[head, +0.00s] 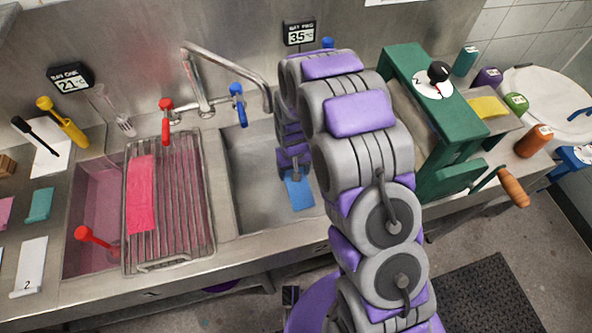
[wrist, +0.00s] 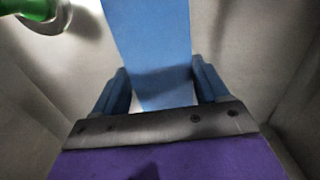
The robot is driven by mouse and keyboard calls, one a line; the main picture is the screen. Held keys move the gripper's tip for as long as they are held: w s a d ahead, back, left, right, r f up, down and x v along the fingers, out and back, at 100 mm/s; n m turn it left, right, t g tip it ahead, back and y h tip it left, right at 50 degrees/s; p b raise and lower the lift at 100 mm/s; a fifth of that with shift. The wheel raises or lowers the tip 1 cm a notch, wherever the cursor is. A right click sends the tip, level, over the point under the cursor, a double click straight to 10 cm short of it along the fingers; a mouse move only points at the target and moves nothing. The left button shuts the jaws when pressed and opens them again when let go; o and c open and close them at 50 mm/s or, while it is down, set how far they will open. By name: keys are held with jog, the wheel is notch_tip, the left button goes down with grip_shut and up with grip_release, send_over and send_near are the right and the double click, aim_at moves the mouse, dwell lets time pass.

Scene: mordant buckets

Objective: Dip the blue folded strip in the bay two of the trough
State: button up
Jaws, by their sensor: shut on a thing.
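The blue folded strip (head: 299,190) hangs below my gripper (head: 294,168) in the head view, over or inside the right-hand grey bay (head: 257,200) of the trough. In the wrist view the strip (wrist: 150,45) runs up from between the two blue fingers of my gripper (wrist: 158,95), which are shut on it. The grey walls of the bay surround it there. I cannot tell whether the strip's lower end touches liquid or the bottom. My arm hides the right part of this bay. The left bay (head: 88,205) holds pink liquid.
A wire rack (head: 190,200) with a pink strip (head: 142,195) lies across the trough left of the grey bay. The faucet (head: 205,75) with red and blue handles stands behind. A green press (head: 420,95) stands at the right. A red-handled tool (head: 95,237) rests in the left bay.

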jog(key=shift+s+d, duration=0.3)
jog(key=shift+d, duration=0.3)
jog(key=shift+a, duration=0.1)
jog(key=shift+w+a+p, duration=0.4)
jog(key=shift+a, duration=0.2)
jog(key=shift+s+d, duration=0.4)
jog(key=shift+d, duration=0.3)
